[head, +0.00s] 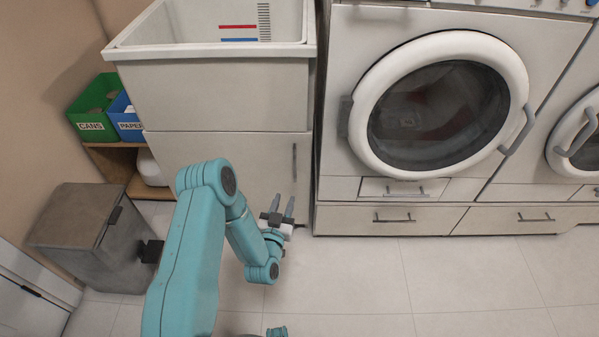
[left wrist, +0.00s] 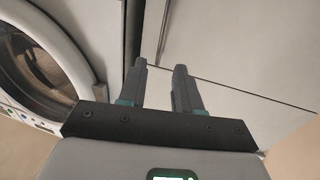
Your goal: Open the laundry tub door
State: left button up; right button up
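The laundry tub (head: 215,95) stands at the back left on a cabinet. Its pale door (head: 220,160) looks closed and has a dark vertical handle (head: 294,162) near its right edge. My left gripper (head: 283,202) is low in front of the door, its fingers pointing up towards the handle's lower end. In the left wrist view the two fingers of my left gripper (left wrist: 160,66) are apart with nothing between them. A dark bar that looks like the handle (left wrist: 164,28) is beyond the fingertips, apart from them. My right gripper is not in view.
A washing machine (head: 345,60) with a round door stands right of the tub, above drawers (head: 390,218). A grey bin (head: 75,225) and green (head: 95,105) and blue (head: 125,118) recycling boxes are at left. The tiled floor (head: 420,285) in front is clear.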

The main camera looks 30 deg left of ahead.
aim_at(294, 166)
pick_arm(q)
jog(key=b+x, duration=0.1)
jog(key=x, duration=0.4)
jog(key=b+x, duration=0.1)
jog(key=x, duration=0.4)
jog(key=b+x, duration=0.1)
jog(key=x, duration=0.5)
jog(key=shift+a+f+b, duration=0.3)
jog(key=shift+f+b, duration=0.05)
jog(key=shift+b, duration=0.05)
grip_shut()
